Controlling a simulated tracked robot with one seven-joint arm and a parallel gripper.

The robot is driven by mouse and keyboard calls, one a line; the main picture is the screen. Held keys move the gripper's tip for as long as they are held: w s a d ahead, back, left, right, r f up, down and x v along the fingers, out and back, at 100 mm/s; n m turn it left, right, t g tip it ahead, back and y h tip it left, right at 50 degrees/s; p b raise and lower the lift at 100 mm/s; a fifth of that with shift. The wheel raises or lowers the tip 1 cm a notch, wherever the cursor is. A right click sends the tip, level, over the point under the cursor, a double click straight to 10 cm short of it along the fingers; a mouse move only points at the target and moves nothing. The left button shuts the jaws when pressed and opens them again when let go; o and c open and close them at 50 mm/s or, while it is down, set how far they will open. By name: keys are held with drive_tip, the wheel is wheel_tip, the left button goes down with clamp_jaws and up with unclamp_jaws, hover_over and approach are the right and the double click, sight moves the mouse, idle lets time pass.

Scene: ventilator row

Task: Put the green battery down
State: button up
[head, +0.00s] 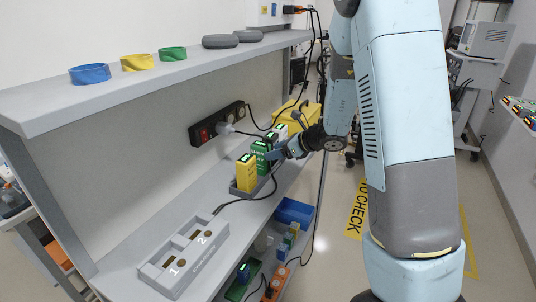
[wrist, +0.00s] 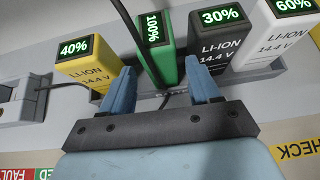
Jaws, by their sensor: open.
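The green battery (head: 261,146) stands in the row on the lower shelf, behind the yellow battery (head: 246,174). In the wrist view the green battery (wrist: 154,48) shows 100%, its display turned sideways compared with its neighbours. My gripper (head: 275,151) is at the green battery. In the wrist view my gripper (wrist: 160,68) is open, one blue finger on each side of the green battery's lower part. Whether either finger touches it cannot be told. The battery's base is partly hidden.
The yellow battery shows 40%; a dark battery (wrist: 222,38) shows 30% and a white one (wrist: 279,35) 60%. They stand along a grey rack (wrist: 270,70). A black cable crosses near the green battery. A two-slot grey charger (head: 184,258) sits at the shelf's near end.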

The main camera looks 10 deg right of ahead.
drive_tip(key=s+d+r+n+g+h, duration=0.1)
drive_tip(key=s+d+r+n+g, duration=0.1)
drive_tip(key=s+r+n, duration=0.65)
drive_tip(key=s+d+r+n+g+h, duration=0.15)
drive_tip(key=s+r+n, duration=0.4)
drive_tip(key=s, duration=0.65)
drive_tip(key=s+d+r+n+t+h, duration=0.1)
drive_tip(key=s+d+r+n+h, duration=0.2)
drive_tip(key=s+d+n, duration=0.1)
drive_tip(key=s+d+r+n+t+h, duration=0.1)
drive_tip(key=s+d+r+n+h, duration=0.2)
drive_tip(key=s+n, duration=0.4)
drive_tip(key=shift+s+d+h, duration=0.55)
drive_tip(key=shift+s, duration=0.3)
